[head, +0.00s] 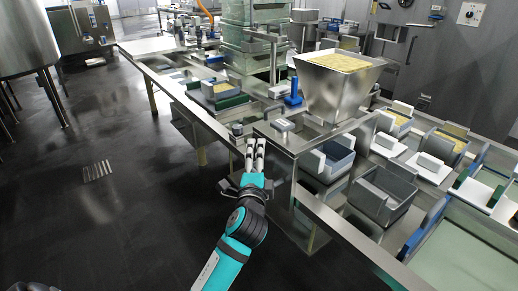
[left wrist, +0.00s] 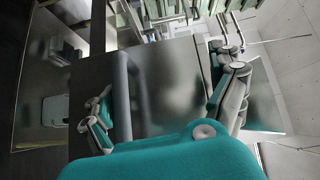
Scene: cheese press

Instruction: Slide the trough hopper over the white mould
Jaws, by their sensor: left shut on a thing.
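The trough hopper (head: 333,92) is a tapered steel bin with a pale yellow fill, standing on a steel slab (head: 305,137). My left gripper (head: 255,143) is at the slab's near left edge, in front of and below the hopper. In the left wrist view, the left gripper (left wrist: 165,105) has a finger on each side of a steel surface, with a grey bar (left wrist: 122,90) between them. It is shut on this bar; its joint to the hopper is not clear. A white mould (head: 390,146) lies right of the hopper, among similar ones. My right gripper is not in view.
A blue upright handle (head: 293,96) stands left of the hopper. Stacked green crates (head: 250,40) are behind. Grey and blue bins (head: 382,190) and white blocks line the steel table on the right.

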